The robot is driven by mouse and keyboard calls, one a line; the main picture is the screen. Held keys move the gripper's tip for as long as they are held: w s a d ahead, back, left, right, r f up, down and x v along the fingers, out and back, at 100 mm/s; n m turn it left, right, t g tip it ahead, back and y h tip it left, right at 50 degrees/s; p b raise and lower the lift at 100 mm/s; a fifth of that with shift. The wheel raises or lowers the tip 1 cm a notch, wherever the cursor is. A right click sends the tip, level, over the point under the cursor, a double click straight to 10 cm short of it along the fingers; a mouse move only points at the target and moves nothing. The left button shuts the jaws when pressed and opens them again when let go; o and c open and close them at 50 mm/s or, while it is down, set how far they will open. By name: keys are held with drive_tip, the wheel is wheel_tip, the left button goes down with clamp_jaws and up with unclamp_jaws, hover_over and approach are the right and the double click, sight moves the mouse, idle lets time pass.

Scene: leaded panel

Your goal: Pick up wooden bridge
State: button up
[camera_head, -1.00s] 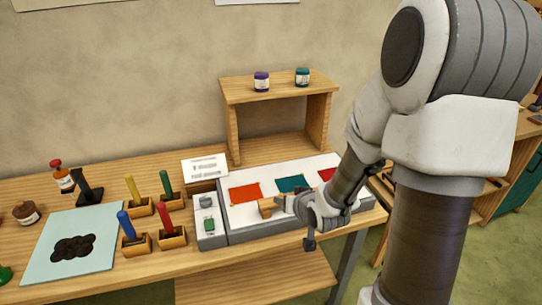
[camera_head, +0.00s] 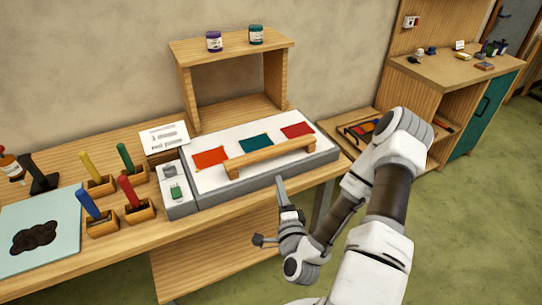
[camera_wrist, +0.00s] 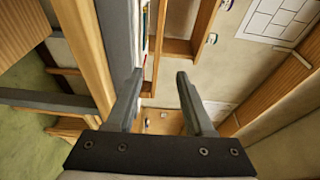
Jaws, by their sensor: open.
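The wooden bridge (camera_head: 270,158) is a long pale wooden bar. It stands on the white top of the grey-sided light box (camera_head: 245,187), in front of the orange, teal and red glass pieces. My gripper (camera_head: 268,213) is open and empty, in front of the table edge and below the bridge, apart from it. In the wrist view the two grey fingers (camera_wrist: 160,100) are spread wide with nothing between them. I cannot surely tell the bridge from other wooden edges in that view.
A wooden shelf (camera_head: 232,48) with two jars stands behind the light box. Colored-handled tools in wooden blocks (camera_head: 137,209) and a light blue mat (camera_head: 62,235) are at the left. A cabinet (camera_head: 455,70) stands at the right. Floor is free in front.

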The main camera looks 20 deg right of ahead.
drive_tip(key=b, duration=0.4)
approach(273, 155)
drive_tip(key=w+b, duration=0.1)
drive_tip(key=b, duration=0.4)
drive_tip(key=shift+w+f+b, duration=0.15)
drive_tip(key=shift+w+b, duration=0.15)
drive_tip(key=shift+b, duration=0.05)
drive_tip(key=b, duration=0.4)
drive_tip(key=shift+w+d+b, duration=0.1)
drive_tip(key=shift+w+b, duration=0.2)
drive_tip(key=b+x, duration=0.2)
drive_tip(key=b, duration=0.2)
drive_tip(key=shift+w+b, duration=0.1)
drive_tip(key=shift+b, duration=0.2)
drive_tip(key=shift+r+x, duration=0.25)
drive_tip(key=shift+x, duration=0.95)
drive_tip(key=shift+d+f+x, duration=0.1)
drive_tip(key=shift+x, duration=1.25)
drive_tip(key=shift+d+f+x, duration=0.1)
drive_tip(key=shift+d+x, duration=0.05)
drive_tip(key=shift+x, duration=1.15)
